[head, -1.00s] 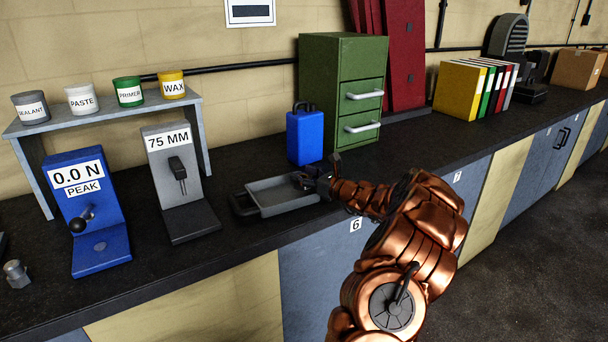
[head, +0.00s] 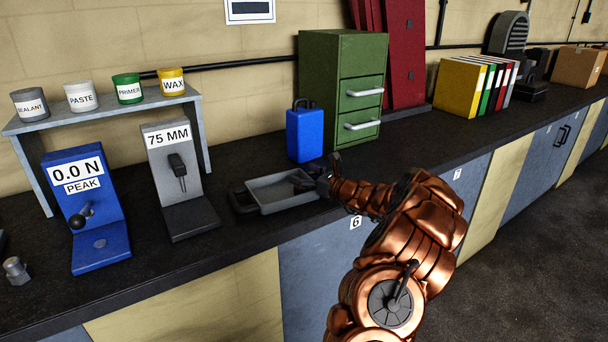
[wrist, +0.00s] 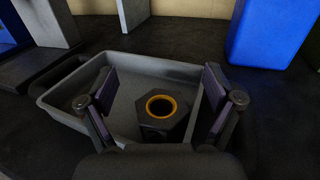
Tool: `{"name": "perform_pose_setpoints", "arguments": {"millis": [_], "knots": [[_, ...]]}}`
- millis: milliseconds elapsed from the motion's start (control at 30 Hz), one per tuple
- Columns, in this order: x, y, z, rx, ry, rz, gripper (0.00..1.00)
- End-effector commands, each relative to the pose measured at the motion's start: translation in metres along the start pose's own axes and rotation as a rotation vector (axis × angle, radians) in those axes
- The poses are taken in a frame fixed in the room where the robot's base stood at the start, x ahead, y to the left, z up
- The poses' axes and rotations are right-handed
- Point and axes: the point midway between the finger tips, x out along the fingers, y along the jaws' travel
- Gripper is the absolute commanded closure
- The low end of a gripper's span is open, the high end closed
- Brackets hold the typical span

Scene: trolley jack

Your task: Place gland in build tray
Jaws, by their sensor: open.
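The gland (wrist: 162,112) is a dark hexagonal piece with an orange-yellow ring around its hole. In the wrist view it sits upright in the right part of the grey build tray (wrist: 75,92), between my fingers. My gripper (wrist: 160,85) is open, with a finger on each side of the gland and gaps visible between. The tray also shows in the head view (head: 262,203), on the bench's front part, where my gripper (head: 306,183) reaches over its right end. The gland is hidden or too small to tell there.
A blue canister (head: 305,135) stands behind the tray, before a green drawer cabinet (head: 340,90). A grey 75 MM gauge (head: 180,180) and a blue 0.0 N tester (head: 88,210) stand to the left.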

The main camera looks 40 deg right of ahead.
Motion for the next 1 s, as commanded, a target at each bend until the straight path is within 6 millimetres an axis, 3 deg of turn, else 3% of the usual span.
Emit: {"name": "perform_pose_setpoints", "arguments": {"millis": [233,700,1000], "knots": [[0.0,0.0,0.015,-0.001,0.001,0.0,0.1],[-0.086,-0.002,0.011,-0.001,-0.002,-0.005,0.1],[-0.117,0.0,0.011,0.001,0.0,-0.001,0.1]]}}
